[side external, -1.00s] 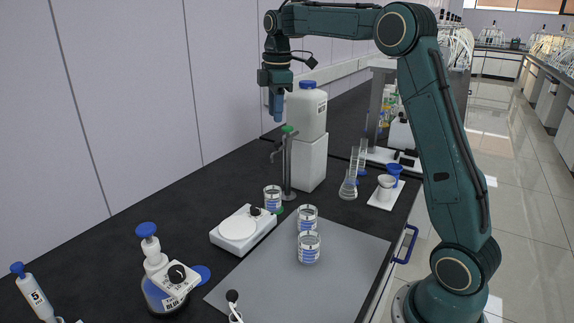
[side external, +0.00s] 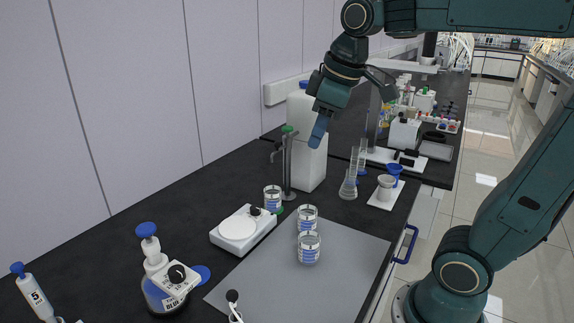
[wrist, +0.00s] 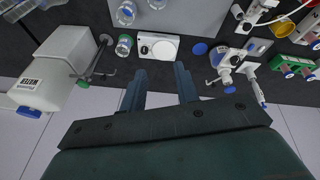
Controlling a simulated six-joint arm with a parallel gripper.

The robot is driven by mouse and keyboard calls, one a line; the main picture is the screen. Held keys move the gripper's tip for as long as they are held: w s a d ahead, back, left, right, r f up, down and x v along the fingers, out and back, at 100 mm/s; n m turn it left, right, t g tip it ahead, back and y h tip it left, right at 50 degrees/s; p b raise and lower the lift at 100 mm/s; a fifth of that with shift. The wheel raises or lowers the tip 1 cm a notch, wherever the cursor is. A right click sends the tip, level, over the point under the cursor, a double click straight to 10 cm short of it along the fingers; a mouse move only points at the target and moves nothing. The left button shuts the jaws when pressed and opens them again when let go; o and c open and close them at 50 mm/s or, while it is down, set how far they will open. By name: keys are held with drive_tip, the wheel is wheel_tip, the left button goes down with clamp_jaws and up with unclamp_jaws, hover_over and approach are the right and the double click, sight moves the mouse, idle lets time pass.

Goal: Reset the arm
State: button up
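My gripper (side external: 319,132) hangs tilted in the air in the side external view, in front of the white container with the blue cap (side external: 312,165). In the wrist view its two dark fingers (wrist: 159,80) stand apart with nothing between them. It is open and empty, above the bench. Two beakers with blue-marked labels (side external: 308,247) stand on the grey mat (side external: 335,270), well below the gripper. A third beaker (side external: 272,198) stands by the metal stand (side external: 288,165).
A white hotplate (side external: 242,232) and a blue-capped dispenser bottle (side external: 158,275) stand on the left. Glass cylinders (side external: 357,165) and a white dish (side external: 386,188) stand at the right. The wall (side external: 130,90) runs behind the bench.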

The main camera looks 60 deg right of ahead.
drive_tip(key=s+a+f+m+t, duration=0.1)
drive_tip(key=s+a+f+m, duration=0.2)
drive_tip(key=s+f, duration=0.3)
drive_tip(key=shift+s+a+f+m+t, duration=0.25)
drive_tip(key=shift+s+f+m+t, duration=0.1)
drive_tip(key=shift+s, duration=2.05)
